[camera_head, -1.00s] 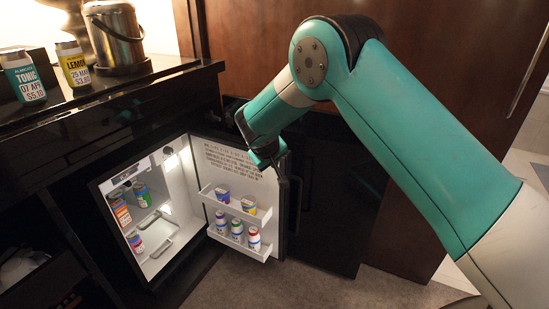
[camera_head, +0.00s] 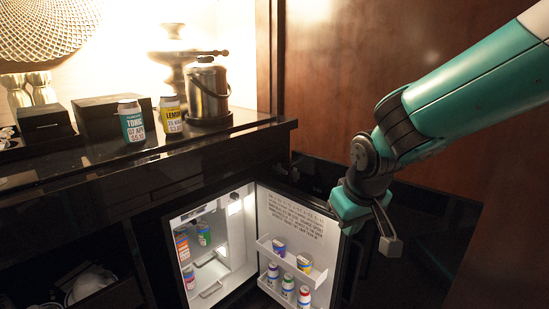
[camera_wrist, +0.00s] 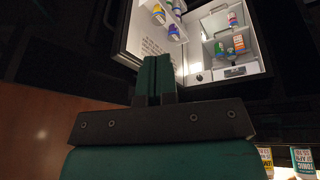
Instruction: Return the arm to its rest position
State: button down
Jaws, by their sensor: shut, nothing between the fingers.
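My arm comes in from the right of the head view and ends in my gripper (camera_head: 352,208), in front of the upper right edge of the open fridge door (camera_head: 300,235). In the wrist view my gripper's two dark green fingers (camera_wrist: 154,72) lie side by side, shut with nothing between them. The fridge door also shows in the wrist view (camera_wrist: 148,32), beyond the fingers. I cannot tell from these views how much space lies between my gripper and the door.
The open minibar (camera_head: 212,240) holds several cans, with more on its door shelves. The black counter (camera_head: 200,150) carries a tonic can (camera_head: 131,121), a lemon can (camera_head: 171,115), an ice bucket (camera_head: 208,95) and dark boxes. A wooden panel (camera_head: 325,80) stands behind my arm.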

jog(key=s+a+r+n+g+y, duration=0.1)
jog(key=s+r+n+g+y, duration=0.15)
jog(key=s, duration=0.95)
jog(key=s+a+r+n+g+y, duration=0.1)
jog(key=s+r, duration=0.3)
jog(key=s, duration=0.8)
notch_tip(320, 180, up, 20)
jog(key=w+p, duration=0.1)
jog(key=p, duration=1.9)
jog(key=shift+d+p, duration=0.2)
jog(key=shift+p, duration=0.2)
